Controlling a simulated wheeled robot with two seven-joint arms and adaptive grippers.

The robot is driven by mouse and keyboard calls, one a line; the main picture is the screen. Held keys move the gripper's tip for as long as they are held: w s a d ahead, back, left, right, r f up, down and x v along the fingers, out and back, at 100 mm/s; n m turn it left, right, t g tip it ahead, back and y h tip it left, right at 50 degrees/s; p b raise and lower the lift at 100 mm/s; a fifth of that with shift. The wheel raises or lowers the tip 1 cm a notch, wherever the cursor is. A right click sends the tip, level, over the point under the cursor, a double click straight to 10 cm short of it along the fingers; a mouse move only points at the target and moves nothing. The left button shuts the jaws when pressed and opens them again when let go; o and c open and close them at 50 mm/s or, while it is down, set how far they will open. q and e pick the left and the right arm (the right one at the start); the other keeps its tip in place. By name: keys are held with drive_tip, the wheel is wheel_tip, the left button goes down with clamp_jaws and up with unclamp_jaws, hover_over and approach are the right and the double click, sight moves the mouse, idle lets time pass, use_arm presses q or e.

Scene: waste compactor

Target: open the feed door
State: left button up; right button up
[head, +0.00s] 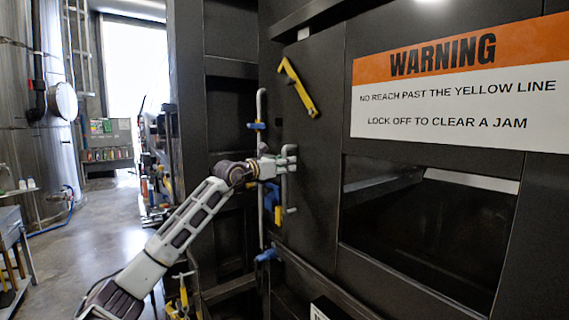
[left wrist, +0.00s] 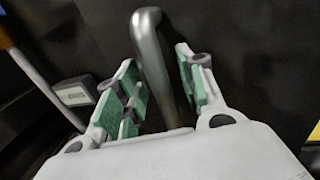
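The feed door appears to be the dark panel (head: 318,150) left of the warning sign, shut as far as I can see. A grey bar handle (head: 284,195) stands upright on it. My left gripper (head: 285,160) is at the upper part of this handle. In the left wrist view, the bent metal handle (left wrist: 147,28) runs between the two green-padded fingers of my left gripper (left wrist: 156,57). The fingers are apart, one on each side of the bar, and do not look closed on it. My right gripper is not in view.
A yellow lever (head: 297,88) sits high on the panel. A vertical grey rod (head: 261,105) with blue fittings is just left of the handle. A dark opening (head: 425,225) lies below the warning sign (head: 455,85). Clear floor (head: 90,215) is at left.

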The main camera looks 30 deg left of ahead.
use_arm(q)
clamp_jaws()
idle(0.3)
drive_tip(key=shift+d+f, duration=0.1)
drive_tip(key=shift+f, duration=0.1)
